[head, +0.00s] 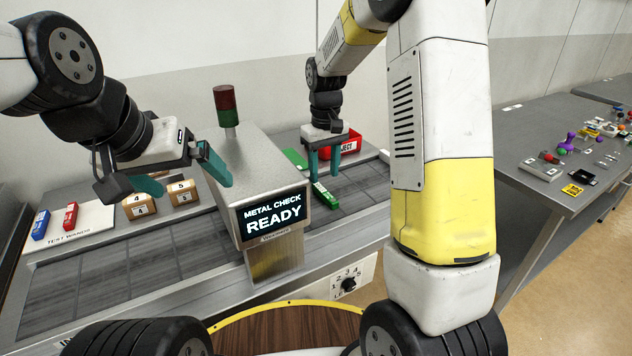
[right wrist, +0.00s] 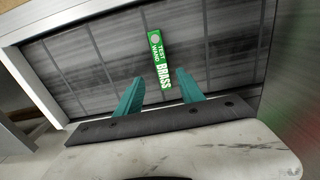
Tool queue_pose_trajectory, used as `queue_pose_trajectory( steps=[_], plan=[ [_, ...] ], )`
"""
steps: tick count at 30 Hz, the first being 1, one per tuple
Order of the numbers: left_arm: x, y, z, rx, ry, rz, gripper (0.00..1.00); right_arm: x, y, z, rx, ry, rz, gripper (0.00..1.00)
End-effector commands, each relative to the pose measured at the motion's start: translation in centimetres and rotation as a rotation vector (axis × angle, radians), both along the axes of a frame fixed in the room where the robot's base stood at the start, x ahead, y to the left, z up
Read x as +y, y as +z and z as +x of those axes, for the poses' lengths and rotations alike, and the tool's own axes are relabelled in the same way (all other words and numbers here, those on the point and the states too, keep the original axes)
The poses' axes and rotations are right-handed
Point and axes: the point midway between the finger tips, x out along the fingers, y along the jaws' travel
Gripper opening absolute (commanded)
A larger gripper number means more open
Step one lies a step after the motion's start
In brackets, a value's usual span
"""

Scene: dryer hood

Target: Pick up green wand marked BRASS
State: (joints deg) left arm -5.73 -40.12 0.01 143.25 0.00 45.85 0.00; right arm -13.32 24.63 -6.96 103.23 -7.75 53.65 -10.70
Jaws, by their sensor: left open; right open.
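The green wand marked BRASS (head: 325,195) lies on the grey conveyor belt, just right of the metal check machine. In the right wrist view the wand (right wrist: 159,58) shows its "TEST WAND BRASS" label, with its lower end between my fingertips. My right gripper (head: 324,165) is open, pointing down above the wand; its teal fingers also show in the right wrist view (right wrist: 158,88), one on each side of the wand's end. My left gripper (head: 180,178) is open and empty, above the belt left of the machine.
The metal check machine (head: 262,170) reads READY and stands between my grippers. A blue wand (head: 40,225) and a red wand (head: 71,216) lie on a white TEST WANDS board (head: 92,219). Two boxes stand behind the belt. A red reject bin (head: 345,146) is behind my right gripper.

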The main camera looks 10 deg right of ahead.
Motion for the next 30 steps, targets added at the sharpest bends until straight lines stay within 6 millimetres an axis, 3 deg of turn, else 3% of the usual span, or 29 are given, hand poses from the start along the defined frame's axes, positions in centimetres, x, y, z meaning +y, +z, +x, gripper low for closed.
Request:
queue_pose_trajectory(
  steps=[9,18,19,26,30],
  plan=[
    [0.0,0.0,0.0,0.0,0.0,0.0,1.0,0.3,-4.5,-0.5,0.003,-0.001,0.0,0.45],
    [0.0,0.0,0.0,0.0,0.0,0.0,1.0,0.3,-5.1,-0.5,0.0,-0.001,0.0,0.45],
    [0.0,0.0,0.0,0.0,0.0,0.0,1.0,0.3,-5.1,-0.5,0.0,-0.001,0.0,0.43],
    [0.0,0.0,0.0,0.0,0.0,0.0,1.0,0.3,-5.0,-0.5,0.0,-0.001,0.0,0.0],
    [0.0,0.0,0.0,0.0,0.0,0.0,1.0,0.3,-5.0,-0.5,0.0,-0.001,0.0,0.0]
  ],
)
